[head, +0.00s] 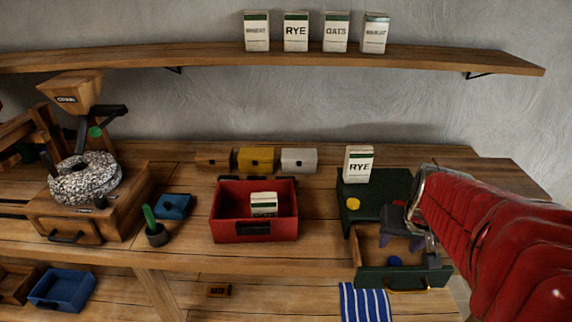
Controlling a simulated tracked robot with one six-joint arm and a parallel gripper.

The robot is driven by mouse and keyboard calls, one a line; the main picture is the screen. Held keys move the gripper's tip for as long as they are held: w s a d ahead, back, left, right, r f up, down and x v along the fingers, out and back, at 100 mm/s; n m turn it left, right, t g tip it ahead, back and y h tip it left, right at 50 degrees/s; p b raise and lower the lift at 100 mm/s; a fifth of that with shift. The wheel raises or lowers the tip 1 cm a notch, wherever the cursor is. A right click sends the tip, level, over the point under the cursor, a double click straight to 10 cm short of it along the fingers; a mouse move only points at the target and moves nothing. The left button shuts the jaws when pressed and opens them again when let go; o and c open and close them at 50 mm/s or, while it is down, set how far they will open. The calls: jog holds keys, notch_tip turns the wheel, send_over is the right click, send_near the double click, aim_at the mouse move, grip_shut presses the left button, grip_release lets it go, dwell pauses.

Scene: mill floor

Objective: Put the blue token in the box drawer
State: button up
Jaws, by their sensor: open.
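The blue token (395,261) shows inside the open drawer (376,276) of the dark green box, near its front. The drawer is pulled out toward me, with a brass handle on its front. The green box (375,187) stands on the bench at the right, with a yellow token (353,203) and a red token (398,203) on its top. My gripper (411,249) is open over the right part of the drawer, pointing down, to the right of the blue token. It appears empty. My red-sleeved arm hides the drawer's right side.
A RYE carton (359,164) stands on the green box's back. A red tray (226,227) with a carton in it sits left. A mill (85,178) stands far left. A striped cloth (365,304) hangs below the drawer. Bench between tray and box is clear.

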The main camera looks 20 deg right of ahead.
jog(key=s+a+r+n+y, duration=0.1)
jog(key=s+a+r+n, duration=0.1)
jog(key=a, duration=0.9)
jog(key=s+a+r+n+t+y, duration=0.1)
jog(key=s+a+r+n, duration=0.2)
jog(key=a, duration=0.7)
jog(key=shift+s+a+r+n+t, duration=0.3)
jog(key=shift+s+a+r, duration=0.05)
jog(key=shift+r, duration=0.25)
jog(key=shift+c, duration=0.3)
